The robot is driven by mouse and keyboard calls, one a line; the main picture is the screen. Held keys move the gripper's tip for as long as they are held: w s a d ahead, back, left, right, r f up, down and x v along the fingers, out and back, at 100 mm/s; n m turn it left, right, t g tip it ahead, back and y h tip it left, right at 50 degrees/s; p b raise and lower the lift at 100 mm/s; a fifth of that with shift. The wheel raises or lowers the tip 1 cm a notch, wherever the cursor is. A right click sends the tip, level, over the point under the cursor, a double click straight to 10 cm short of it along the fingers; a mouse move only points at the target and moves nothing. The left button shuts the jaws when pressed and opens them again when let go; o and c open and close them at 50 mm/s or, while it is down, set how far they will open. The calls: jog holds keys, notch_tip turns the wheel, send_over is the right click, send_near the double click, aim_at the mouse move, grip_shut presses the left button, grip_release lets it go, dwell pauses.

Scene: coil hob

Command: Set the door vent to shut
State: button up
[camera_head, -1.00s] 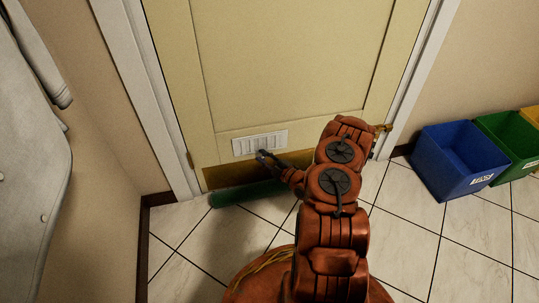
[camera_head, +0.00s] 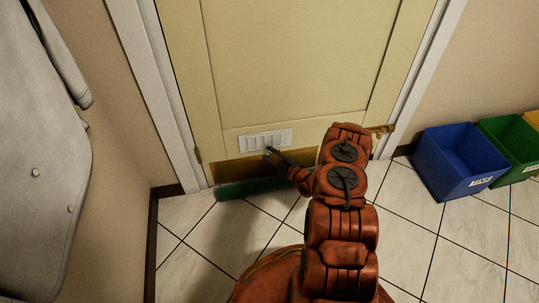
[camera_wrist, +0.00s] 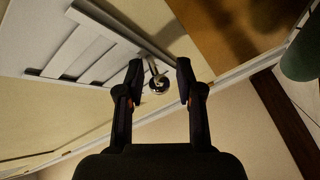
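The door vent (camera_head: 265,141) is a pale slatted plate low on the cream door (camera_head: 290,60). In the wrist view the vent (camera_wrist: 85,47) fills the upper left, its slats at a slant. A small shiny round knob (camera_wrist: 159,84) on a short stem shows at the vent's edge, between my fingertips in the picture. My gripper (camera_wrist: 160,70) is open, with a clear gap between its dark fingers. I cannot tell whether either finger touches the knob. In the head view my gripper (camera_head: 270,153) is at the vent's lower edge. Whether the vent is open is unclear.
A brown kick plate (camera_head: 225,172) covers the door's bottom, with a dark green roll (camera_head: 255,187) on the floor along it. A blue bin (camera_head: 458,165) and a green bin (camera_head: 512,145) stand at right. A pale coat (camera_head: 35,150) hangs at left. Tiled floor is clear between.

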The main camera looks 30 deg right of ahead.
jog(key=shift+o, duration=0.7)
jog(key=shift+w+a+r, duration=0.1)
jog(key=shift+r, duration=0.1)
jog(key=v, duration=1.2)
jog(key=shift+w+r, duration=0.1)
